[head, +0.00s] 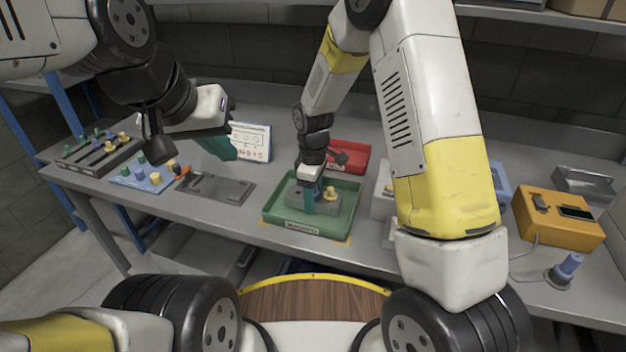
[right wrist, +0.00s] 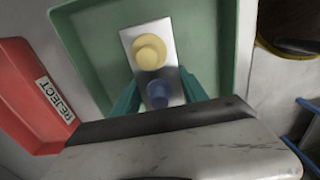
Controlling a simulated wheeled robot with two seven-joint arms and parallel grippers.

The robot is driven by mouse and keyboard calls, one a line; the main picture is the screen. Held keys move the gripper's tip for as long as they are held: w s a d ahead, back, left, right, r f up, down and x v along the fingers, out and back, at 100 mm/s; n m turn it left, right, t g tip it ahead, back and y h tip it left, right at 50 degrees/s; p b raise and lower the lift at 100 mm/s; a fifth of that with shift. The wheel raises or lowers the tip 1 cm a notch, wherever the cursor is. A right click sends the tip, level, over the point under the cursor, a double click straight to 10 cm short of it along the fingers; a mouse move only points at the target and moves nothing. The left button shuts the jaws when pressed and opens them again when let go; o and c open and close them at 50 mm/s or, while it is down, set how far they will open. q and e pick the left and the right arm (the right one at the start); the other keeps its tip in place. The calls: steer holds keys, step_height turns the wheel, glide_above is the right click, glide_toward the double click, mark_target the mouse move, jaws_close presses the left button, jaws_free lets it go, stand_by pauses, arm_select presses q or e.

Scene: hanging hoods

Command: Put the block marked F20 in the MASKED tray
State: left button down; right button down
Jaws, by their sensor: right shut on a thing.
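A green tray (head: 341,235) with a white label on its front wall stands at the middle of the bench; the label is blurred. A grey block (head: 300,198) with a yellow knob and a blue knob is inside it. The block also shows in the right wrist view (right wrist: 133,40); no F20 mark is readable on it. My right gripper (head: 308,200) points down into the tray. Its teal fingers are shut on the block at the blue knob, one on each side. My left gripper (head: 215,146) is raised above the bench at the left, clear of the tray; its jaw gap is hidden.
A red tray (right wrist: 28,95) marked REJECT stands beside the green one. A grey plate (head: 220,188), a blue board with knobs (head: 130,180) and a dark rack (head: 85,160) lie left. A white sign (head: 262,145) stands behind. An orange device (head: 550,222) stands right.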

steer(key=c, duration=0.6)
jaws_free()
step_height(320, 180, up, 12)
steer(key=shift+r, duration=0.2)
steer(key=s+d+r+m+t+y, duration=0.1)
steer(key=s+d+r+m+t, duration=0.2)
steer(key=s+d+r+m, duration=0.4)
steer(key=s+d+r+m+t+y, duration=0.1)
steer(key=s+d+r+m+t, duration=0.2)
steer(key=s+d+r+m, duration=0.3)
steer(key=s+d+r, duration=0.1)
steer(key=s+r, duration=0.2)
steer(key=s, duration=0.4)
steer(key=shift+s+m, duration=0.3)
steer(key=shift+m, duration=0.1)
steer(key=shift+d+r, duration=0.1)
